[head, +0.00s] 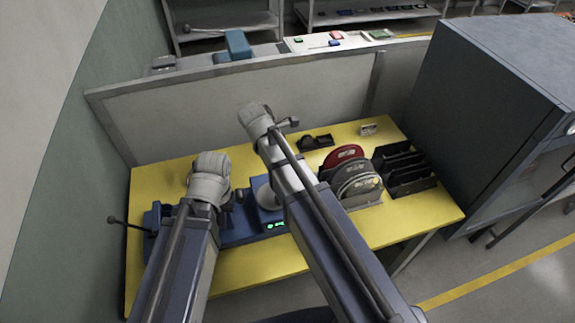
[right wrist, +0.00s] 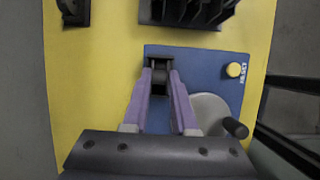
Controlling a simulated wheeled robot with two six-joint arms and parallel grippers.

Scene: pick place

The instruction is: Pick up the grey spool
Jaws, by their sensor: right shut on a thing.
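The dark grey spool (right wrist: 161,72) is between the fingertips of my right gripper (right wrist: 161,80) in the right wrist view, over the edge area of a blue panel. The purple fingers are shut on it from both sides. I cannot tell whether it still touches the panel. In the head view I cannot make out the spool; my right arm covers part of the table. My left gripper (head: 228,199) is small and partly hidden by its own wrist, near the blue machine, and its jaws are unclear.
The blue machine (head: 237,229) stands on the yellow table (head: 262,259), with a handle at left. Upright discs (head: 345,155) and a black slotted rack (head: 411,184) stand at right. The right wrist view shows a yellow button (right wrist: 233,69) and a black knob (right wrist: 236,128) beside the gripper.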

